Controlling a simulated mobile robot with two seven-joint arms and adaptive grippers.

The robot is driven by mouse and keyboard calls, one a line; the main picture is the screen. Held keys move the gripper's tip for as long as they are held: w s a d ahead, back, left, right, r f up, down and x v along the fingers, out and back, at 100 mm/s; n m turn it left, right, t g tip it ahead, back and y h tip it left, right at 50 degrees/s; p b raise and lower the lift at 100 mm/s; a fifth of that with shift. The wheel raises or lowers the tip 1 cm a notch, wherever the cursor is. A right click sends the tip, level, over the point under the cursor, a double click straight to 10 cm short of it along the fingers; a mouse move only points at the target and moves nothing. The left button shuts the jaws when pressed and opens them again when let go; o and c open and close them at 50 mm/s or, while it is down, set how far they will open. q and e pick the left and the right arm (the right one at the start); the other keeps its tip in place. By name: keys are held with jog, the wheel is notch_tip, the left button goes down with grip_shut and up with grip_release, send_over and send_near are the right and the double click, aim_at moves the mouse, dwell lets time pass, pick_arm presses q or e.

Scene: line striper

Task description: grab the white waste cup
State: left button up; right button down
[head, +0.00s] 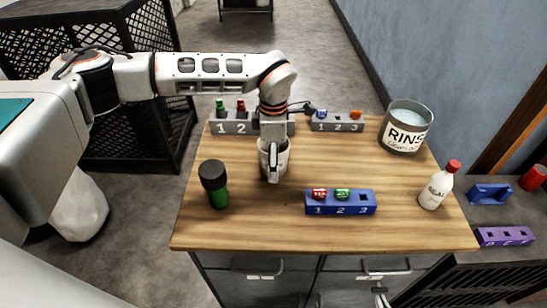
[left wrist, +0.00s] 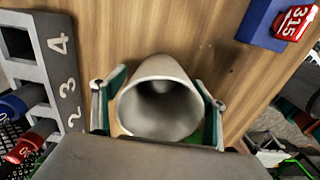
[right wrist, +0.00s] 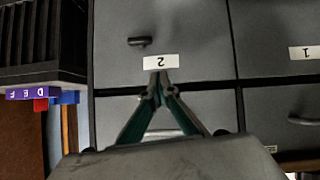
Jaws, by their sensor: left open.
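The white waste cup (head: 284,160) stands on the wooden table, left of its middle. In the left wrist view the cup (left wrist: 160,105) shows its open mouth and seems empty. My left gripper (head: 271,160) is down at the cup, with one finger in front of it in the head view. In the left wrist view the left gripper (left wrist: 157,98) is open, one finger on each side of the cup with small gaps. My right gripper (right wrist: 160,80) is shut and empty in front of the grey drawers; its tips show at the head view's bottom edge (head: 380,292).
A black-and-green bottle (head: 214,185) stands left of the cup. A blue rack (head: 340,203) holds red and green caps to the right. Grey numbered racks (head: 338,121) are behind. A rinse bucket (head: 404,128) and a red-capped white bottle (head: 438,186) stand at the right.

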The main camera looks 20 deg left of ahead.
pick_arm(q)
jog(key=c, duration=1.2)
jog(key=shift+r, duration=0.1)
